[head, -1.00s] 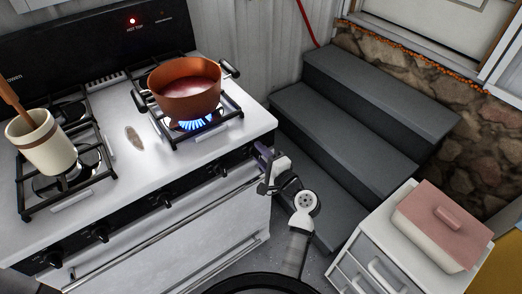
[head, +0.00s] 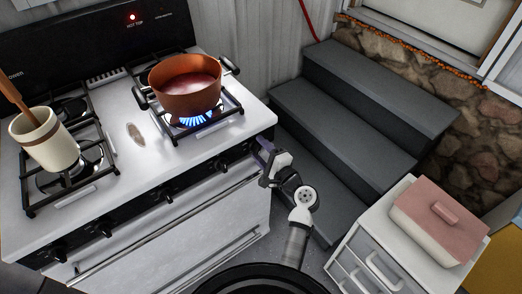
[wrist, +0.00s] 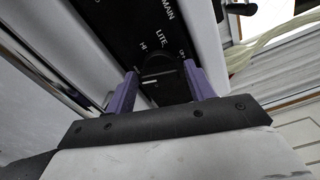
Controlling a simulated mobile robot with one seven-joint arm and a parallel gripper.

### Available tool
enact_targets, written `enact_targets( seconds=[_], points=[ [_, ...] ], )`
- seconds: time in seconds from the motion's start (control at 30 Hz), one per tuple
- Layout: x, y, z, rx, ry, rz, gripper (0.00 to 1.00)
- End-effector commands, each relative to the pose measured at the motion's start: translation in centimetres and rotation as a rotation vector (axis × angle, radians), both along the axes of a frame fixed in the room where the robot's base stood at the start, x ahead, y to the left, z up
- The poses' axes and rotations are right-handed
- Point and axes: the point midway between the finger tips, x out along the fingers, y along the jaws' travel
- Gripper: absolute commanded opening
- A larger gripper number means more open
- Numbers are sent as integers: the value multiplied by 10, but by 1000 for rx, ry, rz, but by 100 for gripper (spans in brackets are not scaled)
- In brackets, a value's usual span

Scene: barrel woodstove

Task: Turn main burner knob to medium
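The main burner knob (wrist: 157,64) is a dark round knob on the black stove panel, below the words MAIN, LITE and HI in the wrist view. My gripper (wrist: 161,72) has its two purple fingers apart, one on each side of the knob. I see no clear squeeze on it. In the head view my gripper (head: 262,152) is at the right end of the stove's front panel and hides this knob. Blue flame (head: 195,119) burns under a copper-coloured pot (head: 186,95) of reddish liquid on the right front grate.
Several other black knobs (head: 163,194) line the panel to the left, above the oven handle (head: 160,228). Grey steps (head: 345,110) rise right of the stove. A white drawer unit (head: 352,262) with a pink-lidded dish (head: 440,222) stands at front right.

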Motion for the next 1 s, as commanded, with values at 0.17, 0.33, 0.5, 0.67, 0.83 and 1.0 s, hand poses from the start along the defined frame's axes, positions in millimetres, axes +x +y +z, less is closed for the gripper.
enact_targets(
  seconds=[0.17,0.33,0.5,0.67,0.83,1.0],
  points=[
    [0,0,0,0,-1,0,62],
    [-1,-1,0,0,-1,0,62],
    [-13,-11,-2,-1,-2,-2,62],
    [-41,-31,-4,-1,-1,-4,62],
    [-73,-54,-4,-2,-1,-4,62],
    [-97,-71,-2,0,0,-2,62]
  ],
)
